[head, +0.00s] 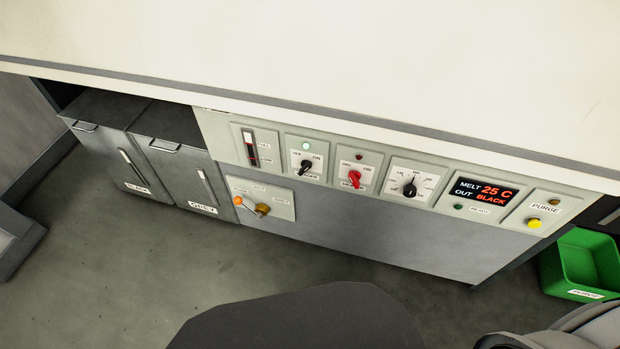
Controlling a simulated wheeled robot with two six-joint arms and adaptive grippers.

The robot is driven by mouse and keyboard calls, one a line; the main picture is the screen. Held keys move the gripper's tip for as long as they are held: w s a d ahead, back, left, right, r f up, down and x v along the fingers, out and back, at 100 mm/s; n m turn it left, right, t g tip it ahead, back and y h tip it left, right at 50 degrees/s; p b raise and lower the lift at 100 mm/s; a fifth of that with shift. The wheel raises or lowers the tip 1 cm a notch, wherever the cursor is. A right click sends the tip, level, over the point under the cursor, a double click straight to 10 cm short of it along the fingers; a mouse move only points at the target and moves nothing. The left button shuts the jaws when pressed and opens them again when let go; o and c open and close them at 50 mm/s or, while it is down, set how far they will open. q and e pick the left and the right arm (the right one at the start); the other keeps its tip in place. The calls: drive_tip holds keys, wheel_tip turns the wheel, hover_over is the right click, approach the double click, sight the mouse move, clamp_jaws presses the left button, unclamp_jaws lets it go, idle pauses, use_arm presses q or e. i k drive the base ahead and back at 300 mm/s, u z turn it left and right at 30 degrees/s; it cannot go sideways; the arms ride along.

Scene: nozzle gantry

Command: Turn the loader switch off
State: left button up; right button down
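A black rotary switch (305,167) sits on a white plate on the front panel, with small position labels above it. Its handle slants toward the upper right label, which seems to read ON. The lamp (306,146) above it glows pale. The label below is too small to read for certain, so I cannot confirm that this is the loader switch. A red rotary switch (354,179) is on the plate to its right, under a dark red lamp (360,157).
Further right are a black dial (410,189), a display reading MELT 25 C (486,193) and a yellow PURGE button (534,223). Grey bins (180,160) stand left, a green bin (585,262) right. The worktop (330,60) overhangs the panel.

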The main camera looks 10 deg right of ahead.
sight(305, 165)
drive_tip(key=k, duration=0.4)
drive_tip(key=z, duration=1.7)
drive_tip(key=i, duration=0.8)
drive_tip(key=u, duration=0.7)
